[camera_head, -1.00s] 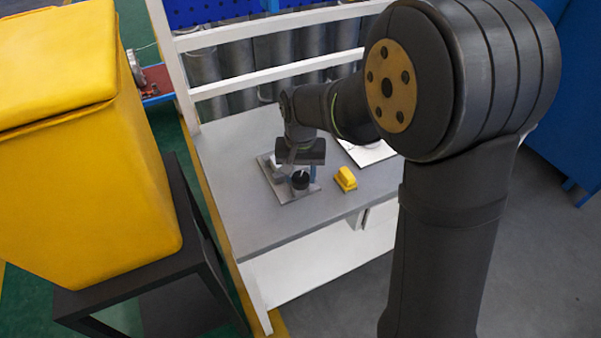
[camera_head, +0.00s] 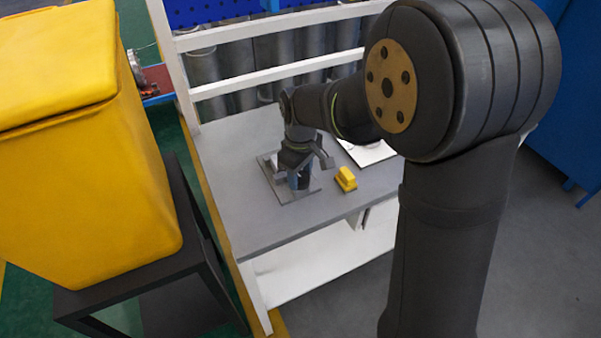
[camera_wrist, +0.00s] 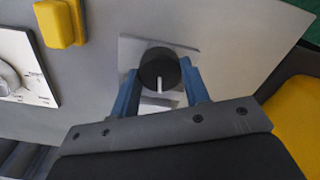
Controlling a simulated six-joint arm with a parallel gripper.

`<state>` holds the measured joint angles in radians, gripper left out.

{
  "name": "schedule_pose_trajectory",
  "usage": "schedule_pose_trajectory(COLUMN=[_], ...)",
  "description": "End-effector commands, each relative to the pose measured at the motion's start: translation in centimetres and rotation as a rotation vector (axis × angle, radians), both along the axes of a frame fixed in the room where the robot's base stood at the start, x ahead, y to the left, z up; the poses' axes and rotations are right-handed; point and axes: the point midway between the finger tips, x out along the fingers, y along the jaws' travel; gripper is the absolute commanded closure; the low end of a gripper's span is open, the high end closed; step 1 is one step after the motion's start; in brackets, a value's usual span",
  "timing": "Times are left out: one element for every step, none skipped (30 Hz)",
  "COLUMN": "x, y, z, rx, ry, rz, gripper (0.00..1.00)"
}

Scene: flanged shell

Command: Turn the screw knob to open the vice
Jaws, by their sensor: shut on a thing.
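The screw knob (camera_wrist: 158,66) is a round black knob with a white line, which points toward my gripper in the wrist view. It stands on the vice's pale metal base plate (camera_wrist: 128,52), which lies flat on the bench and also shows in the head view (camera_head: 306,194). My gripper (camera_wrist: 160,82) has blue fingers on both sides of the knob and is shut on it. In the head view my gripper (camera_head: 300,180) is low over the plate and hides most of the knob and vice. The vice jaws are not clear.
A yellow block (camera_head: 346,179) sits on the grey bench (camera_head: 250,215) to the right of the plate. A white panel with a round dial (camera_wrist: 22,75) lies beyond it. A large yellow box (camera_head: 90,190) stands left of the bench. The bench front is clear.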

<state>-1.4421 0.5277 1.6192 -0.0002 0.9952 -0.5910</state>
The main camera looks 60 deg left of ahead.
Motion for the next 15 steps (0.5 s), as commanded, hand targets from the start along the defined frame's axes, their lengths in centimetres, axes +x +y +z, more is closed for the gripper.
schedule_pose_trajectory(x=[0.0,0.0,0.0,0.0,0.0,-0.01,0.0,-0.01,-0.01,-0.01,-0.01,-0.02,-0.02,-0.02,-0.02], y=[0.04,0.04,0.04,0.04,0.04,0.04,0.03,0.04,0.04,0.04,0.04,0.04,0.04,0.04,0.04], z=[0.07,0.07,0.07,0.07,0.07,0.07,0.07,0.07,0.07,0.07,0.07,0.07,0.07,0.07,0.07], rx=[0.001,0.001,0.001,0.001,0.001,0.001,0.001,0.001,0.002,0.002,0.002,0.002,0.002,0.002,0.002], ry=[0.0,0.0,0.0,0.0,0.0,0.0,0.0,0.0,0.0,0.0,0.0,0.0,0.0,0.0,0.0], rz=[0.042,0.071,0.108,0.137,0.166,0.203,0.232,0.26,0.298,0.327,0.355,0.393,0.421,0.45,0.488], gripper=[0.81,0.81,0.81,0.81,0.81,0.81,0.81,0.81,0.81,0.81,0.81,0.81,0.81,0.81,0.81])
